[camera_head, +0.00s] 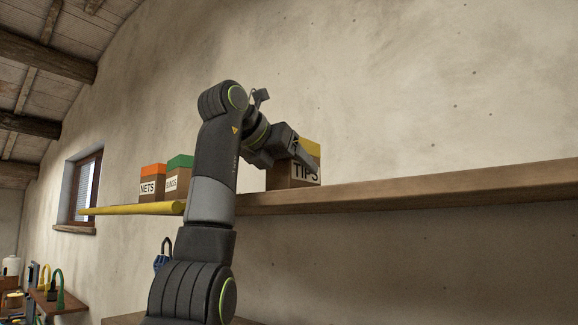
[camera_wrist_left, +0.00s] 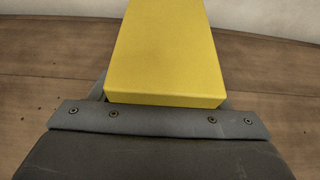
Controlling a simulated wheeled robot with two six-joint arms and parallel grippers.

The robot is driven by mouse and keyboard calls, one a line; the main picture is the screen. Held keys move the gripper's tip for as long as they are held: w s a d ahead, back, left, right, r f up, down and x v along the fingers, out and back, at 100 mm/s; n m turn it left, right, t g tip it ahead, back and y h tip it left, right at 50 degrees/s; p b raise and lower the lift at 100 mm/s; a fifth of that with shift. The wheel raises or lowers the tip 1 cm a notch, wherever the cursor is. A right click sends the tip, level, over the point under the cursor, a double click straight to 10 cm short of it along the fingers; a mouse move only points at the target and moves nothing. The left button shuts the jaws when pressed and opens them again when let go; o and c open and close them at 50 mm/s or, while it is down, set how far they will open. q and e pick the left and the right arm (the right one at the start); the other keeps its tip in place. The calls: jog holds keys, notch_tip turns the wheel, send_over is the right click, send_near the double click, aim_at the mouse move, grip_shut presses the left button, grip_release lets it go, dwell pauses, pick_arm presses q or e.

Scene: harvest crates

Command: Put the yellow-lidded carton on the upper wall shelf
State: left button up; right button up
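The yellow-lidded carton (camera_head: 308,172), marked TIPS, is upright at the upper wall shelf (camera_head: 400,196), and its base appears to rest on the board. Its yellow lid (camera_wrist_left: 167,55) fills the middle of the left wrist view, straight in front of the gripper. My left gripper (camera_head: 305,157) is at the carton, with a dark finger across its labelled face. Grey edges show close on both sides of the lid in the left wrist view. The fingertips are hidden, so I cannot tell whether they press on the carton. My right gripper is not in view.
An orange-lidded NETS carton (camera_head: 148,187) and a green-lidded carton (camera_head: 176,184) stand farther left, behind a yellow shelf edge or bar (camera_head: 133,209). The shelf is clear to the right. A lower bench (camera_head: 62,304) with tools is at far left.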

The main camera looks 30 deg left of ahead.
pick_arm(q)
jog(key=shift+o, duration=0.4)
jog(key=shift+s+r, duration=0.1)
jog(key=shift+s, duration=0.05)
jog(key=shift+s+d+r, duration=0.1)
jog(key=shift+s, duration=0.25)
jog(key=shift+s+r, duration=0.1)
jog(key=shift+s, duration=0.2)
jog(key=shift+s+r+b, duration=0.25)
jog(key=shift+s+b, duration=0.05)
jog(key=shift+s, duration=0.3)
jog(key=b+v, duration=0.2)
jog(key=v, duration=0.8)
jog(key=shift+b, duration=0.4)
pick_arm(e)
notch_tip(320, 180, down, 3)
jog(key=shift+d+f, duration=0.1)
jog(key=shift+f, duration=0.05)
pick_arm(q)
jog(key=shift+s+r, duration=0.1)
jog(key=shift+s, duration=0.15)
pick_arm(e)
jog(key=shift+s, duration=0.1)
